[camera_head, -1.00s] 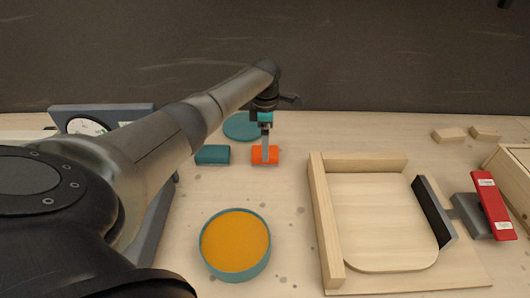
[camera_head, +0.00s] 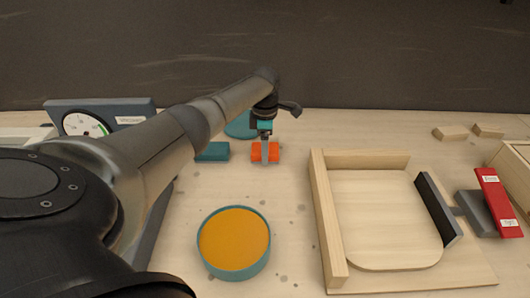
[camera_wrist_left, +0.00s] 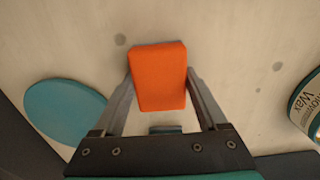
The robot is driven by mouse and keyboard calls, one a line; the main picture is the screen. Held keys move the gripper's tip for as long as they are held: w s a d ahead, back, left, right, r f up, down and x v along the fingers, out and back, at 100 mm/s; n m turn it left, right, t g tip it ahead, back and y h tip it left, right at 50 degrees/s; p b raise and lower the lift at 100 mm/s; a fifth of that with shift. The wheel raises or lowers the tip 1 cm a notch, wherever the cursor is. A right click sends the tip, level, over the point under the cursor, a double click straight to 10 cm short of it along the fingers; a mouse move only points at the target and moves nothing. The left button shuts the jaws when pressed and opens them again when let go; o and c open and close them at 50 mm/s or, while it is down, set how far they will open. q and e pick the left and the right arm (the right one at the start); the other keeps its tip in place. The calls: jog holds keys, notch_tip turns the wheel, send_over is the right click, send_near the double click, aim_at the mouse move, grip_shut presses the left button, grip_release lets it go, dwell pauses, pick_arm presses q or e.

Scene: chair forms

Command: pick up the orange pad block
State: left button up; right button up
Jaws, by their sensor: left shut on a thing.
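The orange pad block (camera_head: 258,155) is a small box near the back middle of the table in the head view. My left gripper (camera_head: 265,157) is shut on it, with a finger in front of the block. In the left wrist view the orange block (camera_wrist_left: 159,78) sits between the two fingers of my left gripper (camera_wrist_left: 160,88), one on each side. I cannot tell whether the block is clear of the table. My right gripper is not in view.
A teal block (camera_head: 212,152) lies just left of the orange one, and a teal disc (camera_head: 241,125) lies behind. A round tin with orange contents (camera_head: 234,243) stands in front. A wooden frame fixture (camera_head: 325,220) with a red-handled clamp (camera_head: 497,203) is at right.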

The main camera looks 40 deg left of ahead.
pick_arm(q)
jog(key=c, duration=0.5)
jog(key=shift+r, duration=0.55)
jog(key=shift+c, duration=0.2)
notch_tip(320, 180, up, 19)
jog(key=p, duration=0.5)
jog(key=o, duration=0.9)
jog(key=c, duration=0.6)
jog(key=shift+f+p, duration=0.1)
jog(key=shift+p, duration=0.3)
jog(key=shift+c, duration=0.2)
